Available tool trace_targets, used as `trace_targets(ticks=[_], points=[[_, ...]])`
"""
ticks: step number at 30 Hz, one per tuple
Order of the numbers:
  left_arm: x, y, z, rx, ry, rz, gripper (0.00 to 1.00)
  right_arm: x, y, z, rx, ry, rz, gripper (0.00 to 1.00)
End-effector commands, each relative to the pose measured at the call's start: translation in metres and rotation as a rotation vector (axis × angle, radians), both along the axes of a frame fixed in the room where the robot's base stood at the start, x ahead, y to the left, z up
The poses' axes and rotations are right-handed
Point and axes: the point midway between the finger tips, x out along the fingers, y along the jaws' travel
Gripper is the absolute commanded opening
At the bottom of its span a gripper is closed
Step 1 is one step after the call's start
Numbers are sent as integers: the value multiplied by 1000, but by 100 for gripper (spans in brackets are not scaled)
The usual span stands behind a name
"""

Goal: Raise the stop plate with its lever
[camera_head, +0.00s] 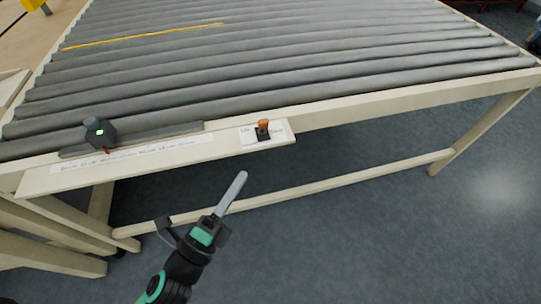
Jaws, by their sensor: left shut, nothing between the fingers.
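The lever is a short orange knob (263,124) on a small black base, at the right end of a cream ledge (215,148) along the roller table's front edge. A long, low dark grey strip (170,134) lies along the ledge's back, by the front roller; it looks like the stop plate, lying low. My left gripper (241,176) is shut and empty. It is in front of the ledge, below the lever in the picture and apart from it, its fingers pointing up and slightly right. My right gripper is out of view.
A black device with a green light (100,132) stands at the ledge's left part. Grey rollers (300,60) fill the table, with a thin yellow line (145,36) across them. A cream lower rail (330,181) runs below. The floor to the right is clear.

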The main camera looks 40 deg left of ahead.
Motion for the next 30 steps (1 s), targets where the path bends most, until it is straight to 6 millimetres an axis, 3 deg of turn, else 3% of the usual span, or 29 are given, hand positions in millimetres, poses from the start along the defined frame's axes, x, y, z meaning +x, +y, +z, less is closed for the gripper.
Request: trace_targets(ticks=[1, 3, 19, 23, 30], points=[[-2, 0, -25, 0, 13, -1, 0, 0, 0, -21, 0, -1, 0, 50], [-3, 0, -34, 1, 20, -2, 0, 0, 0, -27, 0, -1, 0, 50], [2, 0, -32, -1, 19, -3, 0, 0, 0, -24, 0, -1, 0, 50], [17, 4, -25, -2, 17, -1, 0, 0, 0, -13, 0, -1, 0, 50], [65, 16, -13, -2, 15, -1, 0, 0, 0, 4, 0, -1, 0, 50]])
